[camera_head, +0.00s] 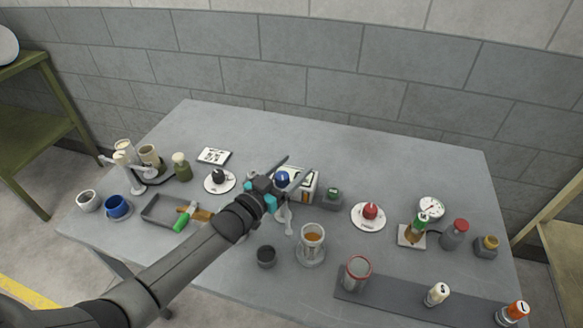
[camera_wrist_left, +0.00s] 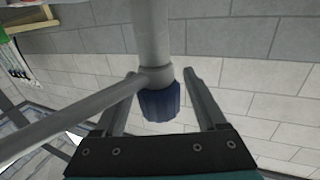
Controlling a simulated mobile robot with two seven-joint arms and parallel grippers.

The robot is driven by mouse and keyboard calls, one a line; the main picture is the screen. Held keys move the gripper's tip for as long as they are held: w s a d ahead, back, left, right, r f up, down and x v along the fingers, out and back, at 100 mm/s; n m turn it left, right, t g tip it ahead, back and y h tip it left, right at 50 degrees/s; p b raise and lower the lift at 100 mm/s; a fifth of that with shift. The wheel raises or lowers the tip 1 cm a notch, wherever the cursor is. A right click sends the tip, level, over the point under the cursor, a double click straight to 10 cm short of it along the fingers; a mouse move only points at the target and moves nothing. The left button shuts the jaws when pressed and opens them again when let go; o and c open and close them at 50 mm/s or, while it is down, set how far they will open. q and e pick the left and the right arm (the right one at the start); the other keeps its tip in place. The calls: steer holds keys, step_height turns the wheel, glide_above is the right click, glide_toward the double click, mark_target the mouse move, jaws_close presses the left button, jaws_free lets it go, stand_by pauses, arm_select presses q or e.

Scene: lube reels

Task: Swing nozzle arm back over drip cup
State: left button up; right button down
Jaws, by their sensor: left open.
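My left gripper (camera_head: 298,164) is open over the middle of the table. A blue knob (camera_head: 282,179) shows between its fingers in the head view. In the left wrist view the blue knob (camera_wrist_left: 160,103) sits on a grey post (camera_wrist_left: 149,35) between the open fingers (camera_wrist_left: 161,76), with a gap on each side. A grey arm (camera_wrist_left: 75,125) branches from the post toward the lower left. In the head view a pale spout (camera_head: 289,220) hangs below my gripper. A dark cup (camera_head: 266,256) stands in front of it; a clear cup with amber liquid (camera_head: 312,240) stands to the right.
A grey tray (camera_head: 152,212) with a green-handled tool (camera_head: 185,217) lies left of my forearm. The table's back right is clear.

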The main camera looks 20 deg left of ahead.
arm_select(q)
steer(key=shift+s, duration=0.15)
steer(key=p+v, duration=0.1)
steer(key=v, duration=1.4)
